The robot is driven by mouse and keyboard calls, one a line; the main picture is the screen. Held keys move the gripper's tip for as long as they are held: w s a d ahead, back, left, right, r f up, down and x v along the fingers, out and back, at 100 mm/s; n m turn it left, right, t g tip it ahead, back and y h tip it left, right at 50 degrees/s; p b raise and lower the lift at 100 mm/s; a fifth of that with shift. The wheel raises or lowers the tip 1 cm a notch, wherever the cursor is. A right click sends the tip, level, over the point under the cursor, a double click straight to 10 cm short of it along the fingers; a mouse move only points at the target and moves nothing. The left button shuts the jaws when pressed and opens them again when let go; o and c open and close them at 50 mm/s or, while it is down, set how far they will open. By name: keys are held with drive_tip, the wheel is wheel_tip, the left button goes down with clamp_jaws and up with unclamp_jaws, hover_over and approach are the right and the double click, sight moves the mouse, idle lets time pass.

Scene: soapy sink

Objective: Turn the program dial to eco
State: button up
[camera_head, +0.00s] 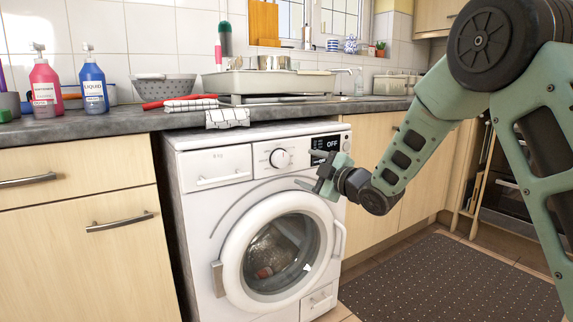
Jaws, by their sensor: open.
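The white washing machine (204,217) stands under the counter. Its round program dial (279,158) is on the upper front panel, left of the dark display (325,146), which reads "OFF". The dial's markings are too small to read. My gripper (314,184) is open in front of the machine, to the right of the dial and below it, near the display's lower edge. It is apart from the dial and holds nothing that I can see. The round door (230,262) looks closed, with something reddish visible behind its glass.
Wooden drawers (75,165) stand to the left. A dark dotted mat (455,285) lies on the floor at right. The space before the dial is clear.

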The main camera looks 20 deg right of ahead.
sight(283, 160)
drive_tip(key=b+x, duration=0.1)
drive_tip(key=x, duration=0.8)
drive_tip(key=shift+w+a, duration=0.15)
drive_tip(key=shift+w, duration=0.15)
drive_tip(key=c, duration=1)
